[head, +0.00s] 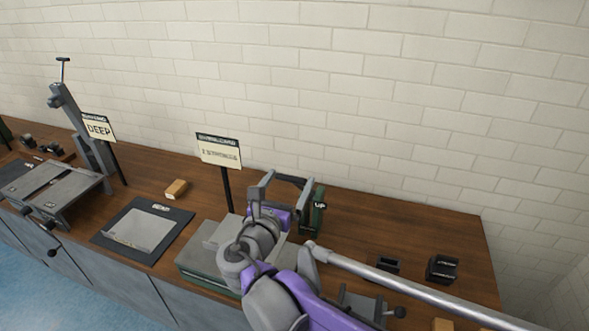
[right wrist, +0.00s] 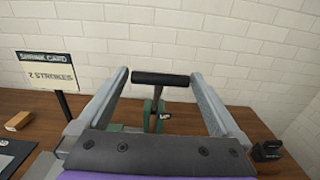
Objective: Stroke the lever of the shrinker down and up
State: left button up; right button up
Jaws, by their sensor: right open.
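The shrinker has a green base (head: 190,268) on the wooden bench, partly hidden by my right arm. Its green post (head: 316,222) carries an "UP" label. In the right wrist view, the lever's black crossbar grip (right wrist: 160,79) stands raised above the post. My right gripper (head: 288,184) is open, its two grey fingers pointing toward the wall. In the right wrist view, the crossbar lies across the gap between the fingertips (right wrist: 160,74), with one finger at each end; contact cannot be told. My left gripper is not in view.
A sign (right wrist: 50,72) reading "2 strokes" stands left of the shrinker. A dark mat (head: 178,237), a wooden block (head: 177,189) and a "DEEP" sign (head: 98,127) are further left. Small black blocks (head: 442,269) sit at right. The bench's back right is clear, before a brick wall.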

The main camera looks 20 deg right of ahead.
jog(key=shift+x, duration=2.25)
jog(key=shift+c, duration=0.2)
grip_shut()
jog(key=shift+f, duration=0.1)
